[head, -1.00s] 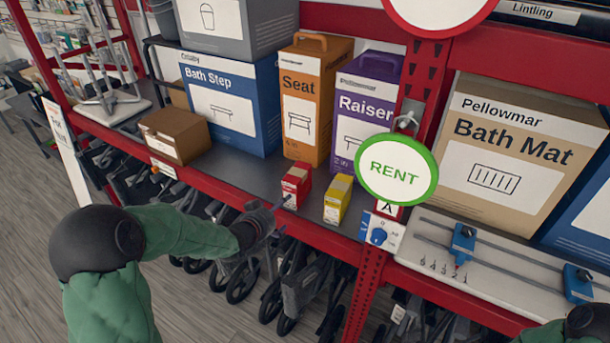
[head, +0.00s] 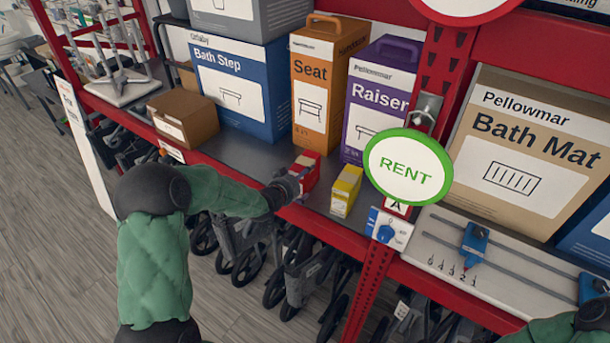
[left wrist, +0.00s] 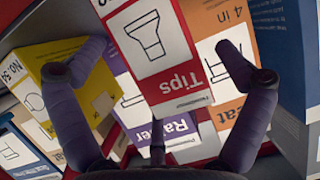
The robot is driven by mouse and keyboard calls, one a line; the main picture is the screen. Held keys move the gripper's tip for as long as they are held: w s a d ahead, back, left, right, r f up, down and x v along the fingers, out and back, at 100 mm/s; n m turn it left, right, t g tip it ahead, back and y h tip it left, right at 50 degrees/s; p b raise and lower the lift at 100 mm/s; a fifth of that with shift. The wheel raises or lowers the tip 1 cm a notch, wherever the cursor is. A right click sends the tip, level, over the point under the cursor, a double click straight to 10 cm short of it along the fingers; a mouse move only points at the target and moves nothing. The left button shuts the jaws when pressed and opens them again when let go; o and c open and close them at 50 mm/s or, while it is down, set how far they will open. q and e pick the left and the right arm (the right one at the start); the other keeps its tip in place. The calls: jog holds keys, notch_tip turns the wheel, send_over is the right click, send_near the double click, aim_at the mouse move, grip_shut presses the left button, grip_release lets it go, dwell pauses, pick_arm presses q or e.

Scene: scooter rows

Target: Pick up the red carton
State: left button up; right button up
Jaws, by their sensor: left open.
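The small red carton (head: 309,168) stands on the grey shelf near its front edge, left of the yellow carton. My right gripper is not in view; only part of my right arm shows at the lower right.
A yellow carton (head: 346,190) stands close to the right of the red one. Behind are the orange Seat box (head: 322,95), purple Raiser box (head: 372,110) and blue Bath Step box (head: 238,95). A brown box (head: 183,117) sits left. A round RENT sign (head: 408,168) hangs at the right.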

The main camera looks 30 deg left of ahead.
pick_arm(q)
jog(key=shift+x, duration=1.95)
jog(key=shift+w+r, duration=0.1)
jog(key=shift+r, duration=0.1)
jog(key=shift+d, duration=0.1)
jog(key=c, duration=1.3)
